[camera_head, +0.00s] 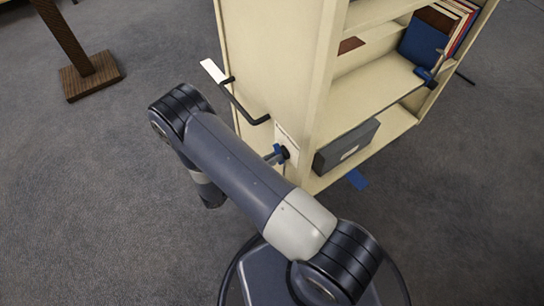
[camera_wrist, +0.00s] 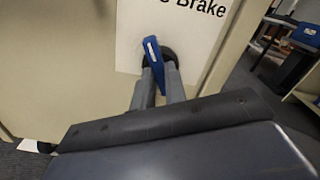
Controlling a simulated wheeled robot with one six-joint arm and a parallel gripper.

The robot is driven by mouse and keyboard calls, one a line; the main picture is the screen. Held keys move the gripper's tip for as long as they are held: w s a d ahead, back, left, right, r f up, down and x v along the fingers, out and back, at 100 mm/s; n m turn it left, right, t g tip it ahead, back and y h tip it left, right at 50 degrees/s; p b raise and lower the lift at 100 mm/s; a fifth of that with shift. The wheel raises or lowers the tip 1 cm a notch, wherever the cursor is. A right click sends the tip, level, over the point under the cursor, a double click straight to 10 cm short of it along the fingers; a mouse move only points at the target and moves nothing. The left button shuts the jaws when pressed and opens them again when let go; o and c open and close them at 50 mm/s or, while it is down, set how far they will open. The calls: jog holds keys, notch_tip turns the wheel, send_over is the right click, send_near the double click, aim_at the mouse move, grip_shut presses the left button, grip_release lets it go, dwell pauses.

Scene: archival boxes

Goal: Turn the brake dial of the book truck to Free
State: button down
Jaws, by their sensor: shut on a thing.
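The cream book truck (camera_head: 275,50) fills the upper middle of the head view. The bar's top leans slightly left. The white plate (camera_wrist: 200,40) reads "Brake"; other wording is cut off or covered. My gripper (camera_wrist: 159,78) is shut on the dial, its two grey fingers at the bar's sides. In the head view my arm hides most of the gripper.
A black push handle (camera_head: 245,105) juts from the truck's end panel above the dial. A grey box (camera_head: 347,147) sits on the bottom shelf, and books (camera_head: 425,40) stand higher up. A wooden post (camera_head: 80,60) stands left; carpet between is clear.

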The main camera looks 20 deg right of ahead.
jog(key=shift+n, duration=0.6)
jog(key=c, duration=1.4)
grip_release()
jog(key=shift+c, duration=0.2)
jog(key=shift+a, duration=0.1)
jog(key=p+v, duration=0.2)
jog(key=v, duration=0.8)
jog(key=shift+a, duration=0.3)
jog(key=shift+s, duration=0.1)
